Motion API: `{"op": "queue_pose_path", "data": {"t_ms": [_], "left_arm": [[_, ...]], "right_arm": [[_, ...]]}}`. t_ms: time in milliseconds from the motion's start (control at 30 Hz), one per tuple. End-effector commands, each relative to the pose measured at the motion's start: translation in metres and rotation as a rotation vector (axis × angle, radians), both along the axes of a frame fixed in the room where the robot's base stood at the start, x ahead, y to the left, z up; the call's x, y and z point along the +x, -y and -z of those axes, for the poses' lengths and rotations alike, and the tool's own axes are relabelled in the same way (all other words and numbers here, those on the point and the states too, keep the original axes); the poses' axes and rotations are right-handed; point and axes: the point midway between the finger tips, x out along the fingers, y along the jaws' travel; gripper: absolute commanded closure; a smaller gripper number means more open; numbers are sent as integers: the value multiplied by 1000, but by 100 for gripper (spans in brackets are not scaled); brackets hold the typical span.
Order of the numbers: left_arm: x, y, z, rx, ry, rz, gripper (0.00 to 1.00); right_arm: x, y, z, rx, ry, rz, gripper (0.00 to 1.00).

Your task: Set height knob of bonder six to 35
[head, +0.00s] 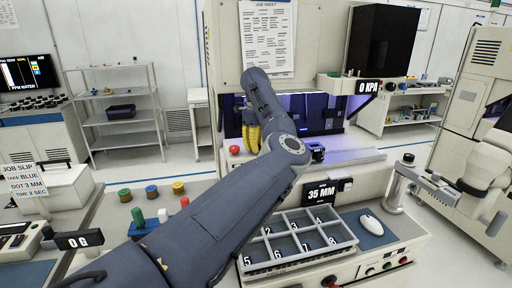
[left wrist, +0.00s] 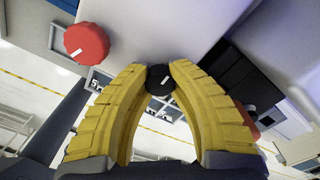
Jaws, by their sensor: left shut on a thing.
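The bonder (head: 228,45) in the middle has a display (head: 320,193) reading 35 MM on its front. My left gripper (head: 250,150) reaches down to the left part of its worktop, beside a red knob (head: 235,149). In the left wrist view, its yellow fingers (left wrist: 160,80) are shut on a small round black knob (left wrist: 160,78) with a white mark. The red knob (left wrist: 86,42) stands apart at the upper left there. In the head view my arm and fingers hide the held knob. My right gripper is out of view.
A numbered compartment tray (head: 300,261) and a white mouse (head: 371,225) lie in front of the bonder. A 0 KPA display (head: 368,87) is at the upper right. Coloured spools (head: 151,191) and a job slip (head: 22,178) are on the left. A grey post (head: 397,190) stands at the right.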

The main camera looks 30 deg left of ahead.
Motion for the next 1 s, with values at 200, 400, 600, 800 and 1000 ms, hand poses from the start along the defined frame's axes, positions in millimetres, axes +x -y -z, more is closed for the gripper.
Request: {"op": "queue_pose_path", "data": {"t_ms": [200,400,600,800,1000], "left_arm": [[0,0,-1,0,1,0,72],[0,0,0,0,1,1,49],[0,0,0,0,0,1,48],[0,0,-9,0,2,1,48],[0,0,-40,0,3,2,48]], "right_arm": [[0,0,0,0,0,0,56],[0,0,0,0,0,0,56],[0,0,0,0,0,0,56],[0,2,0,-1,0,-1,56],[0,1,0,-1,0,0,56]]}}
